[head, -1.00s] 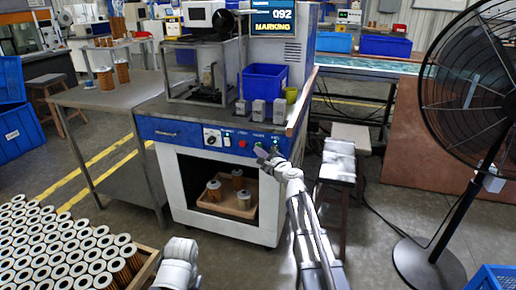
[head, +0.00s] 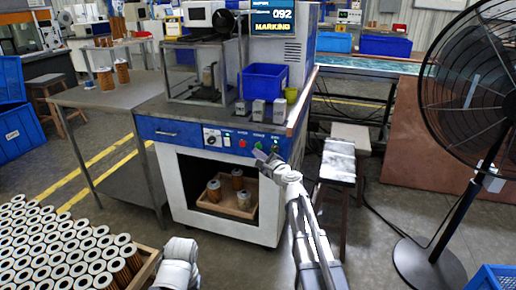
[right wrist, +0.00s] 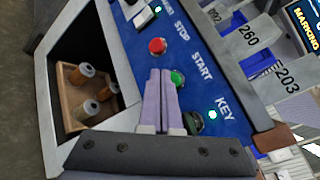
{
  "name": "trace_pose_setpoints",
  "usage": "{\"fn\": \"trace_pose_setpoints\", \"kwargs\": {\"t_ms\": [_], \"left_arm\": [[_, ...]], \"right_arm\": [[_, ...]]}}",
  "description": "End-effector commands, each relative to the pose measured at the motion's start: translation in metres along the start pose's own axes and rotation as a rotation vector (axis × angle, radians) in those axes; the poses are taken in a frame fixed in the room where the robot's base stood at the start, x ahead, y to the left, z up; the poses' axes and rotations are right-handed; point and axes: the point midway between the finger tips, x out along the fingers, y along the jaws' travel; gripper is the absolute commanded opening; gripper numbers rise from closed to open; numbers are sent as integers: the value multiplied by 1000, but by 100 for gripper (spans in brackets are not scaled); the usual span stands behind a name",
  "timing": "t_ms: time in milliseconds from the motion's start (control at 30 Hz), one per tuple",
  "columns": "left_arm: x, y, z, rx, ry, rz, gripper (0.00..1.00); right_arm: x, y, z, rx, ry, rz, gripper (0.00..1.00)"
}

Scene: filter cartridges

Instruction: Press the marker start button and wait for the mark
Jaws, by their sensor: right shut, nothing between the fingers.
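In the right wrist view the green START button (right wrist: 177,78) sits between the red STOP button (right wrist: 157,46) and the KEY switch (right wrist: 195,122). My right gripper (head: 259,154) is shut and empty in front of the panel. Its fingertips (right wrist: 160,72) show beside the START button; I cannot tell whether they touch it. A cartridge (head: 208,76) stands in the machine's framed enclosure. My left gripper is out of view.
An open bay below the panel holds a wooden tray (head: 243,211) with several cartridges. A crate of many cartridges (head: 147,268) is at lower left. A large black fan (head: 468,85) stands at right, and a stool (head: 338,167) is beside the machine.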

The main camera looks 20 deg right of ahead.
Motion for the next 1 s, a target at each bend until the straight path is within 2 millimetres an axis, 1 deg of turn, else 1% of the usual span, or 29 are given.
{"fn": "trace_pose_setpoints", "kwargs": {"t_ms": [167,600,1000], "left_arm": [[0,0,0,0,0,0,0],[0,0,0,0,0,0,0],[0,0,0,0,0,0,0]], "right_arm": [[-6,4,4,0,0,0,0],[-34,24,24,0,-1,1,0],[-35,25,25,0,0,0,0]]}}
